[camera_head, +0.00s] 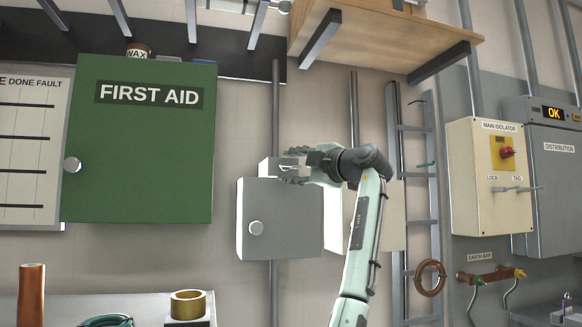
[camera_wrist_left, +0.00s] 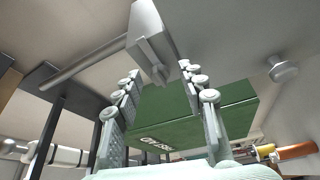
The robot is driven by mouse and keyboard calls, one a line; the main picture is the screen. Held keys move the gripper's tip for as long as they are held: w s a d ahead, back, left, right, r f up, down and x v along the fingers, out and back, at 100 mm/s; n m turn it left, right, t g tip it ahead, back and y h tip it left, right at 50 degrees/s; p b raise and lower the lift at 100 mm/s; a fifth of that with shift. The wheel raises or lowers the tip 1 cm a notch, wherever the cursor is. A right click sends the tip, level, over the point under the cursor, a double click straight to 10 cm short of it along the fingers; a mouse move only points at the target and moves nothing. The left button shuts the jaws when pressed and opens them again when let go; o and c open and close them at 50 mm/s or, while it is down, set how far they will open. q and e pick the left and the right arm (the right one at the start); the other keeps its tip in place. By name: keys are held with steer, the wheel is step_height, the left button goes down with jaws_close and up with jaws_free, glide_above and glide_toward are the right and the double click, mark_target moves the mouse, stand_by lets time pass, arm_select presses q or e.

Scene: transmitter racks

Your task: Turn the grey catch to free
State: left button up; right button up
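I see no clear contact. My right gripper is out of view.
A green first aid cabinet (camera_head: 140,180) hangs on the left, and a wooden shelf (camera_head: 390,35) juts out above. A vertical pipe (camera_head: 275,110) runs above the grey box. A main isolator box (camera_head: 488,215) is at the right. A brass ring (camera_head: 187,303) stands below.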

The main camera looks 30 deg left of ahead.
arm_select(q)
steer(key=shift+d, duration=0.1)
steer(key=v, duration=1.2)
